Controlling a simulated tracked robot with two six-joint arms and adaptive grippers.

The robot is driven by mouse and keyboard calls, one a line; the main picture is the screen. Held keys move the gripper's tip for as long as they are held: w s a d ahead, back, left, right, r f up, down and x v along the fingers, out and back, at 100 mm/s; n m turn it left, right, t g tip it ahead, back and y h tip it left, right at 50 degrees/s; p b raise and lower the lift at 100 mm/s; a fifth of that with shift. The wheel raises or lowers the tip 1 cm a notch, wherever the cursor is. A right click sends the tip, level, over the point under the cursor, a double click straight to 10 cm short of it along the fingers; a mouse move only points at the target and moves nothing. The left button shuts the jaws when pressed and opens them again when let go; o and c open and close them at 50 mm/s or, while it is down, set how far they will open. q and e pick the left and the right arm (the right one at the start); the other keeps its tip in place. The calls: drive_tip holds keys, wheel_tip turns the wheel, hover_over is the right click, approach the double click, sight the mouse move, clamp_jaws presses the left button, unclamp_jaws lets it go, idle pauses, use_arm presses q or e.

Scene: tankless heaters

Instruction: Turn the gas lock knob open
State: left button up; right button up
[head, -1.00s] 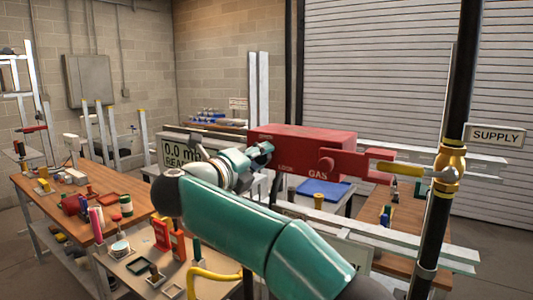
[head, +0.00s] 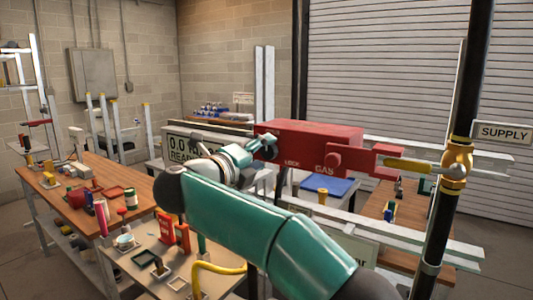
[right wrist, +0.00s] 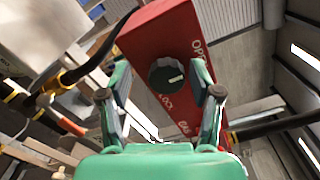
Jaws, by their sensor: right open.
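The red gas lock box (head: 310,138) is mounted on the rail, with "LOCK" and "GAS" lettered on its front. My right gripper (head: 262,147) is at the left part of the box and hides the knob in the head view. In the right wrist view its two fingers (right wrist: 160,90) are spread, one on each side of the knob, with a gap to it. Contact is not visible. My left gripper is out of view.
A black pipe (head: 455,150) with a brass valve (head: 455,168) and yellow handle stands right of the box, by a "SUPPLY" sign (head: 503,132). Tables with tools (head: 110,200) stand left.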

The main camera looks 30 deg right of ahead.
drive_tip(key=shift+s+d, duration=0.1)
drive_tip(key=shift+r, duration=0.1)
drive_tip(key=v, duration=1.2)
